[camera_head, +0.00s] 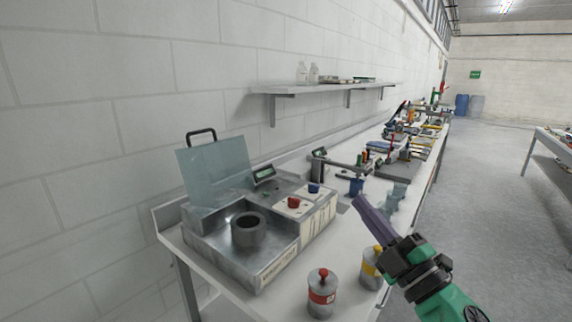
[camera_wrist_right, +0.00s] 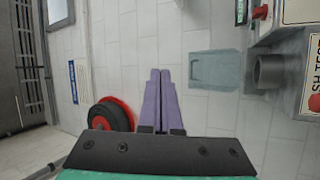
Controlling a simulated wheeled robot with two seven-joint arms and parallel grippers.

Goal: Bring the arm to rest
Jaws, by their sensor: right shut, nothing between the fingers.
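My right gripper (camera_head: 358,203) comes in from the lower right in the head view, above the front of the bench. Its purple fingers lie together, with nothing between them, and point up and left. In the right wrist view the gripper (camera_wrist_right: 160,74) has its two fingers side by side and touching. The fingers are apart from the ozone washer (camera_head: 270,262), a metal box to their left with its clear lid (camera_head: 215,172) raised and a dark ring-shaped cylinder (camera_head: 248,230) in its basin. My left gripper is out of view.
A red-banded canister (camera_head: 321,296) and a yellow-banded canister (camera_head: 371,268) stand on the bench (camera_head: 345,237) near my right arm, which partly hides the yellow one. Tools crowd the bench's far end. A wall shelf (camera_head: 330,88) hangs above. The floor (camera_head: 500,200) at right is open.

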